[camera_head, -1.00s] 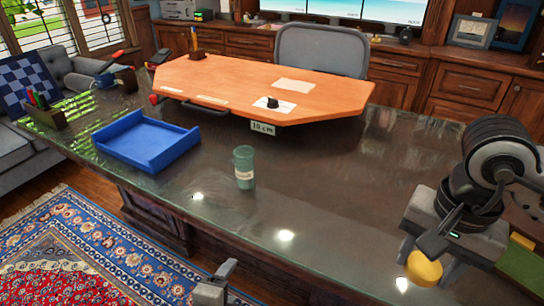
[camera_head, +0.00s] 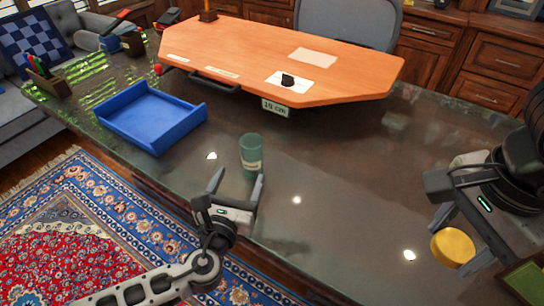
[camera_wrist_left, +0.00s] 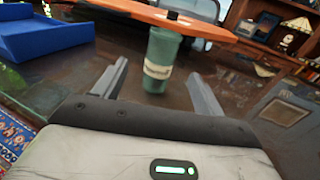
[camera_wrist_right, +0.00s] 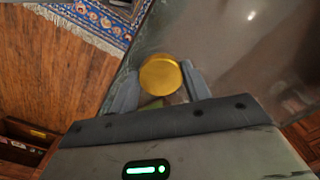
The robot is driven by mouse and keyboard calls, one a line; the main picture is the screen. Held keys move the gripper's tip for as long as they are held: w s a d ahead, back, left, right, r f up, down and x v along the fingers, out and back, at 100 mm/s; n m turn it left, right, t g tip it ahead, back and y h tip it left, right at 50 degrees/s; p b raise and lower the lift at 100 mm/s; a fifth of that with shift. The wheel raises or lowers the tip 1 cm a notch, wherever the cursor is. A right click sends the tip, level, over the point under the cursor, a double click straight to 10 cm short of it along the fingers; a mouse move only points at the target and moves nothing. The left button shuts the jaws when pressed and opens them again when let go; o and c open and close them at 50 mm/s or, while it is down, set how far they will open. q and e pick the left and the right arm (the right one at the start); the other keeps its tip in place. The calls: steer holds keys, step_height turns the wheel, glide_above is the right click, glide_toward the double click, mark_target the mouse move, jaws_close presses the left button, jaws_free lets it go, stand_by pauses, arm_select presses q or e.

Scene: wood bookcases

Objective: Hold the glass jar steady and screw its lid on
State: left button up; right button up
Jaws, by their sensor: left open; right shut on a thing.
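The green glass jar (camera_head: 251,152) stands upright and open-topped on the dark desk, with a pale label on its side. My left gripper (camera_head: 238,182) is open just in front of the jar. In the left wrist view the jar (camera_wrist_left: 160,62) shows beyond and between the open fingers, which do not touch it. The gold lid (camera_head: 453,247) is in my right gripper (camera_head: 457,236), at the right of the desk and well apart from the jar. In the right wrist view the round lid (camera_wrist_right: 160,75) sits between the fingertips.
A blue tray (camera_head: 150,118) lies left of the jar. An orange raised board (camera_head: 280,60) with a 10 cm tag (camera_head: 275,107) stands behind it. The glossy desk (camera_head: 340,190) is clear between jar and lid. A pen holder (camera_head: 48,80) is at the far left.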

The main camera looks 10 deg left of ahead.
mark_target(254, 142)
arm_select(q)
steer(key=w, duration=0.6)
steer(key=shift+w, duration=0.15)
steer(key=shift+w+r, duration=0.2)
steer(key=shift+w, duration=0.15)
steer(key=w, duration=0.4)
steer(key=shift+w+d+p, duration=0.2)
steer(key=shift+w+p, duration=0.05)
steer(key=shift+p, duration=0.15)
steer(key=shift+r, duration=0.1)
steer(key=c, duration=1.1)
